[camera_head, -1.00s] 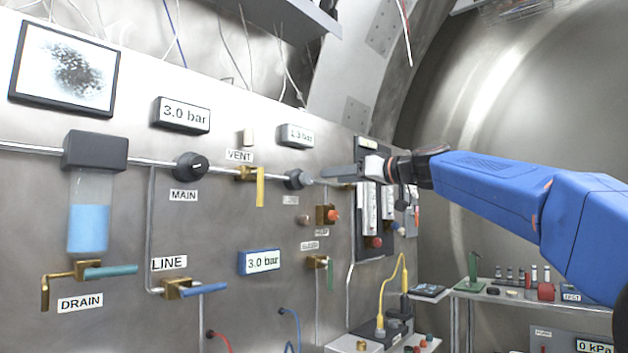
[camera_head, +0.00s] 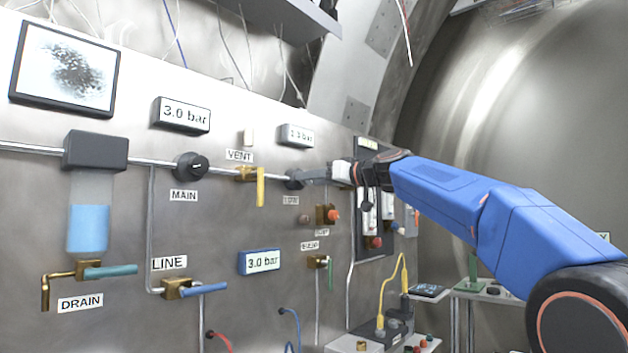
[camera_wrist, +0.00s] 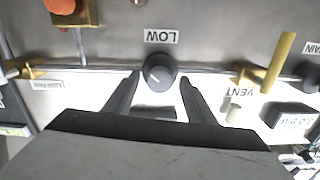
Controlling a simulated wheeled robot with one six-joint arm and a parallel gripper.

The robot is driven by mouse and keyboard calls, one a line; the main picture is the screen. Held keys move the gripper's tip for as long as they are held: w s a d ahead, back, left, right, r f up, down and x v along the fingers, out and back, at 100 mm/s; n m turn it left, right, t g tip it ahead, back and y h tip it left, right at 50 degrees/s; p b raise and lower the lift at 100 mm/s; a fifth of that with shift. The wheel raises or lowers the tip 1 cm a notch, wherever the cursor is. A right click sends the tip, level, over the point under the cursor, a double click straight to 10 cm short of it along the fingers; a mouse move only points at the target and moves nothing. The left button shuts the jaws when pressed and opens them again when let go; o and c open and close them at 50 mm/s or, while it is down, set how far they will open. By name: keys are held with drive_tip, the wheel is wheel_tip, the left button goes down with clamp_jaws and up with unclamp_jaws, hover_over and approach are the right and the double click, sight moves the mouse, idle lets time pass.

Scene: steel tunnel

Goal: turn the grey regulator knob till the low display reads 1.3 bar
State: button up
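The grey regulator knob (camera_head: 294,179) sits on the pipe above its small label. In the wrist view the round dark knob (camera_wrist: 159,70) carries a pale pointer mark and has the LOW label (camera_wrist: 160,36) beside it. My gripper (camera_head: 312,176) is at the knob. In the wrist view its two fingers (camera_wrist: 160,84) are spread on either side of the knob, with a gap to each side. The low display (camera_head: 297,135) hangs above the knob; its digits are blurred, ending in "bar", and I cannot read them surely.
The main knob (camera_head: 190,167) and yellow vent lever (camera_head: 260,187) are to the left. The main display (camera_head: 181,115) and the lower blue-framed display (camera_head: 260,262) read 3.0 bar. A red-buttoned brass valve (camera_head: 328,214) sits below right of the knob.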

drive_tip(key=c, duration=0.9)
drive_tip(key=shift+n, duration=0.3)
drive_tip(key=o, duration=1)
drive_tip(key=shift+d, duration=0.1)
drive_tip(key=v, duration=1.7)
drive_tip(key=shift+s+d+f, duration=0.1)
drive_tip(key=shift+s, duration=0.05)
